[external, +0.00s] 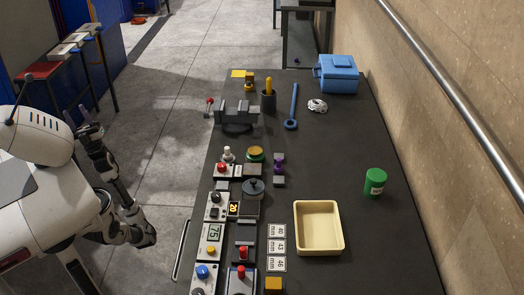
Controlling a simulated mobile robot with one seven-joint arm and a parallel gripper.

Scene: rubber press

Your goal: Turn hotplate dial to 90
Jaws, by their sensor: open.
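A small panel with a dark round dial (215,197) is on the near left part of the dark workbench. Right of it is a small orange display (233,209) that seems to read 20. A dark lidded pot (253,188) stands behind this display on a grey block, which looks like the hotplate (249,209). The dial's pointer and scale are too small to read. My gripper (89,130) is at the end of the folded arm, left of the bench over the floor. It is open and empty, well apart from the dial.
A panel (211,241) in front of the dial has a display reading 75 and a yellow knob. Several button boxes crowd the bench's left edge. A rail (181,249) runs along the bench's left side.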

